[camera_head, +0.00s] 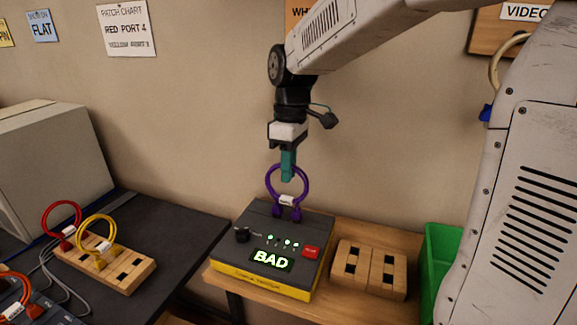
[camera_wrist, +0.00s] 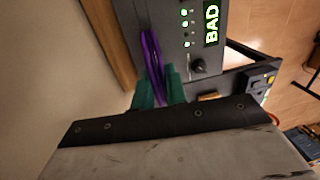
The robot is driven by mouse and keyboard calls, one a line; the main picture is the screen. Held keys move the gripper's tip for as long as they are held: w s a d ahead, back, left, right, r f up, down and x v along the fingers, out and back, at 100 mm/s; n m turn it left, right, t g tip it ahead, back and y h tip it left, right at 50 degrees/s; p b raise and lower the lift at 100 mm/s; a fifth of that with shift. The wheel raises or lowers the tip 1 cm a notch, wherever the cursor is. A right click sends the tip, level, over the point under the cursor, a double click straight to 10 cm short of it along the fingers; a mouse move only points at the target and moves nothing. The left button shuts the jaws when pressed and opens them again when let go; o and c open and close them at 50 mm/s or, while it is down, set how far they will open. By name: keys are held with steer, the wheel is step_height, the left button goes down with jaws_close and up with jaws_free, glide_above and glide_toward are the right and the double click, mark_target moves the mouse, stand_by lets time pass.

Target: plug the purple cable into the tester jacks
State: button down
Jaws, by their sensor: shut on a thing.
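The purple cable (camera_head: 305,183) is a loop with two purple plugs at its lower ends and a white tag between them. My gripper (camera_head: 288,168) is shut on the top of the loop from above, with teal fingers. In the wrist view the purple cable (camera_wrist: 152,60) runs between the teal fingers (camera_wrist: 158,88). The tester (camera_head: 250,225) is a dark box with a yellow front edge, a lit "BAD" display, green lights, a black knob and a red button. The plugs stand at the tester's back top edge; the jacks are hidden under them, and I cannot tell how deep the plugs sit.
Wooden blocks with dark slots (camera_head: 369,269) lie right of the tester, beside a green bin (camera_head: 440,262). At left, a wooden holder (camera_head: 125,273) carries a red cable (camera_head: 64,213) and a yellow cable (camera_head: 104,218) on the dark table. The wall stands close behind.

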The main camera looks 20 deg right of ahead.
steer(key=shift+f, duration=0.1)
stand_by(0.3)
steer(key=c, duration=0.7)
jaws_free()
step_height(320, 180, up, 8)
steer(key=shift+w+d+f, duration=0.25)
steer(key=shift+w+d, duration=0.1)
steer(key=shift+w, duration=0.05)
stand_by(0.5)
stand_by(0.4)
